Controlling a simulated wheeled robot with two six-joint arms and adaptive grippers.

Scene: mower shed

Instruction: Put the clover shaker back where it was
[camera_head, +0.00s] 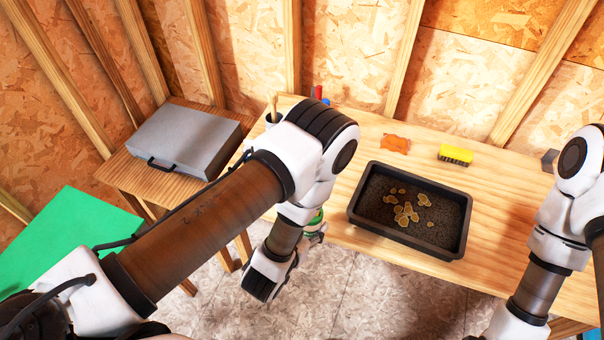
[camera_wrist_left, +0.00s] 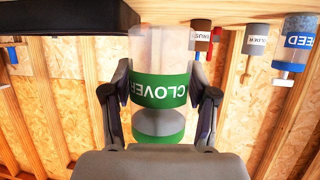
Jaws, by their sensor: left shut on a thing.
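The clover shaker (camera_wrist_left: 158,90), a clear cylinder with a green label band, is between the two fingers of my left gripper (camera_wrist_left: 161,98) in the left wrist view. The left gripper is shut on it. That view is upside down, with the label reading inverted. In the head view the shaker's green part (camera_head: 316,221) shows near the table's front edge, partly hidden by my left arm and wrist. Its lower end is hidden there. My right arm comes in at the right, but its gripper lies outside the frame.
A black tray (camera_head: 374,216) of dark soil with pale patches stands on the wooden table (camera_head: 500,190). An orange cloth (camera_head: 396,143) and yellow brush (camera_head: 455,154) lie behind it. A grey case (camera_head: 185,135) lies at left.

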